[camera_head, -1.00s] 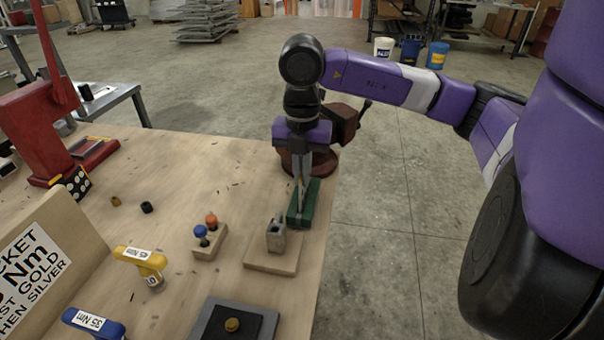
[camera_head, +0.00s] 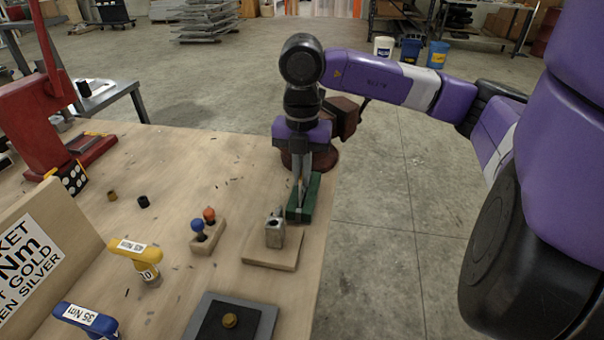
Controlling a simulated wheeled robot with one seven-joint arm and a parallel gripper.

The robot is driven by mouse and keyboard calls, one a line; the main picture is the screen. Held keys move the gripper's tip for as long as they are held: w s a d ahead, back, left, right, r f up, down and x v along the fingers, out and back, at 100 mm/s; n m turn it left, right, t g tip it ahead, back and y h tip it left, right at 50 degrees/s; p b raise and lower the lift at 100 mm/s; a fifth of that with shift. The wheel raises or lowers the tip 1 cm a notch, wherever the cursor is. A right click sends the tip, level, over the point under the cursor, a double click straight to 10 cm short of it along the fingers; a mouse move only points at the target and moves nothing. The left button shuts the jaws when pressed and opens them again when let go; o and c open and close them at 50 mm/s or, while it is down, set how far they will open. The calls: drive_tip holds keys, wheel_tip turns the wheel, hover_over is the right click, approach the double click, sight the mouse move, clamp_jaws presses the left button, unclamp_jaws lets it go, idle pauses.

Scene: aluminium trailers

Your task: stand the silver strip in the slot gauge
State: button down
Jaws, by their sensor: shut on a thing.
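My gripper (camera_head: 301,184) points down over the long green block (camera_head: 306,211) near the table's right edge. Its fingers are shut on a thin, pale piece (camera_head: 301,197), which looks like the silver strip. The fingers hide most of it. The green block looks like the slot gauge; its slot cannot be made out from here. I cannot tell whether the strip's lower end is in the block or just above it.
A grey metal block (camera_head: 275,232) stands on a wooden base (camera_head: 268,258) just in front of the green block. A small holder (camera_head: 207,240) with blue and orange knobs, a yellow-handled tool (camera_head: 141,257) and a red press (camera_head: 45,130) stand further left. A dark red object (camera_head: 322,158) is behind my gripper.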

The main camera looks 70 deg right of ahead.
drive_tip(key=shift+f, duration=0.25)
drive_tip(key=c, duration=1.5)
unclamp_jaws()
wheel_tip(320, 180, up, 8)
drive_tip(key=shift+f+b, duration=0.1)
drive_tip(key=shift+b, duration=0.2)
